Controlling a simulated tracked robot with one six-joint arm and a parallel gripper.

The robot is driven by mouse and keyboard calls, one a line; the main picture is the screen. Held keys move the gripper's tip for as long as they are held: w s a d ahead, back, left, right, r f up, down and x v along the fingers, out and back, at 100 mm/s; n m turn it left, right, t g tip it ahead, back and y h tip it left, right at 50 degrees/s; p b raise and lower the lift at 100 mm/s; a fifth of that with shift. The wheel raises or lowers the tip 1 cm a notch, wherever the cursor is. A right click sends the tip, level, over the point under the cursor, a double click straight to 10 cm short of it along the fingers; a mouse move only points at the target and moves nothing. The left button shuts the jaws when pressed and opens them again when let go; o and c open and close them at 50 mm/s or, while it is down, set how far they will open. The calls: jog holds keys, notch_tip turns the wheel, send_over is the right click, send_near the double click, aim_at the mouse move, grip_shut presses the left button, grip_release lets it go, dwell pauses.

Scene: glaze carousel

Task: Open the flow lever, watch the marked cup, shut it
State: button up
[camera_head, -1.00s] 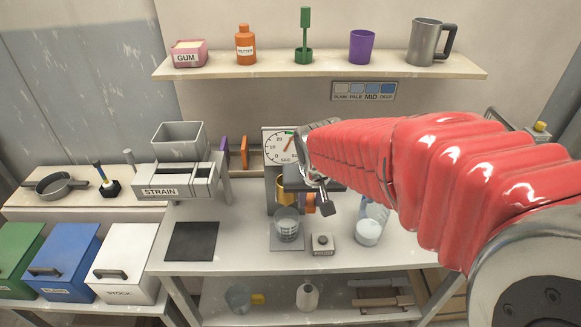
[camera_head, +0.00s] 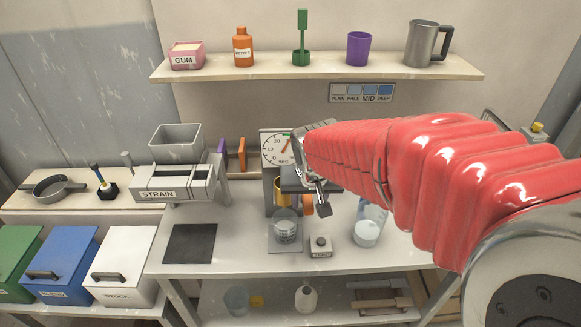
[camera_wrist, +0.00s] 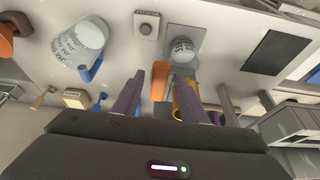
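The marked cup (camera_head: 286,229) is a clear measuring cup with dark markings on a grey plate under the dispenser. It shows in the wrist view (camera_wrist: 184,47); I cannot make out its fill level. An orange part, seemingly the flow lever (camera_head: 307,205), hangs beside a gold piece (camera_head: 281,188) above the cup. In the wrist view the orange part (camera_wrist: 159,80) lies between my gripper's fingers. My gripper (camera_wrist: 157,85) is open, its two fingers apart; contact with the orange part cannot be told. My gripper (camera_head: 322,200) partly hides the dispenser in the head view.
A seconds dial (camera_head: 276,151) stands behind, partly hidden by my arm. A small box with a dark knob (camera_head: 320,246) and a clear jug (camera_head: 366,234) stand right of the cup. The STRAIN stand (camera_head: 175,182) and a dark mat (camera_head: 190,243) are left. A shade chart (camera_head: 362,92) hangs above.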

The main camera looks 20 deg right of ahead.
jog(key=v, duration=1.3)
jog(key=shift+s+r, duration=0.2)
jog(key=shift+r, duration=0.1)
jog(key=shift+a, duration=0.1)
jog(key=s+f+n, duration=0.1)
jog(key=s+f, duration=0.1)
jog(key=s, duration=0.4)
jog(key=s+a+f+n+t+y, duration=0.1)
jog(key=s+f, duration=0.2)
jog(key=s, duration=0.2)
jog(key=shift+s+a+n, duration=0.3)
jog(key=shift+s+n, duration=0.05)
jog(key=shift+n, duration=0.05)
dwell(0.4)
